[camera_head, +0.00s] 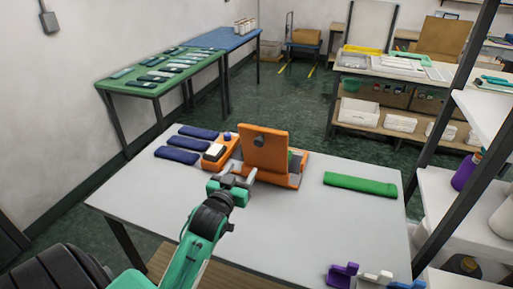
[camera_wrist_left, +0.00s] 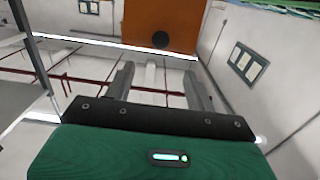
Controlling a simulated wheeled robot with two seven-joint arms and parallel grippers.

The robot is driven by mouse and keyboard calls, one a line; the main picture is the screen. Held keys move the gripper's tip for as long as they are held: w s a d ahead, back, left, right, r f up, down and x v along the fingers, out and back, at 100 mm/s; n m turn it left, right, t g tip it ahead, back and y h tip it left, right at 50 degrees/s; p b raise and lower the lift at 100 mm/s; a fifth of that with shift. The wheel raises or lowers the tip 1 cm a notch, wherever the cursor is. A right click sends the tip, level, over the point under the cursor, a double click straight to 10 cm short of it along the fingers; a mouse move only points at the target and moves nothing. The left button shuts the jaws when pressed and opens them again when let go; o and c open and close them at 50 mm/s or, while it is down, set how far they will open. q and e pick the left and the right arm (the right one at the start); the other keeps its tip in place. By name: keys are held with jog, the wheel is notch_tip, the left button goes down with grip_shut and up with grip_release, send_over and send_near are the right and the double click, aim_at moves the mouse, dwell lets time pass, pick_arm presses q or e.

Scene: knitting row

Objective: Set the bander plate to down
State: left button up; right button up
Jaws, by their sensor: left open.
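The bander (camera_head: 286,178) is an orange device on the light grey table. Its orange plate (camera_head: 265,148) stands up, with a dark round spot near the top. The plate also shows in the left wrist view (camera_wrist_left: 180,15), at the top middle, beyond my fingertips. My left gripper (camera_head: 239,172) is in front of the bander, just left of the plate's lower edge in the head view. Its two fingers (camera_wrist_left: 158,78) are apart with nothing between them. I cannot tell whether a finger touches the bander. My right gripper is out of view.
An orange holder (camera_head: 218,152) with a white-topped block stands left of the bander. Several dark blue folded pieces (camera_head: 178,155) lie further left, and a green folded piece (camera_head: 360,184) lies right. Purple, white and teal items (camera_head: 342,275) are at the front right. A shelf rack (camera_head: 460,205) stands at right.

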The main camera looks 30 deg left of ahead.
aim_at(258, 143)
pick_arm(q)
jog(key=p+x, duration=0.1)
jog(key=x, duration=0.3)
jog(key=p+x, duration=0.1)
jog(key=x, duration=0.3)
jog(key=p+x, duration=0.1)
jog(key=x, duration=0.3)
jog(key=shift+a+r+p, duration=0.15)
jog(key=shift+r+p, duration=0.15)
jog(key=shift+r, duration=0.1)
jog(key=shift+x, duration=0.9)
jog(key=shift+f, duration=0.15)
grip_shut()
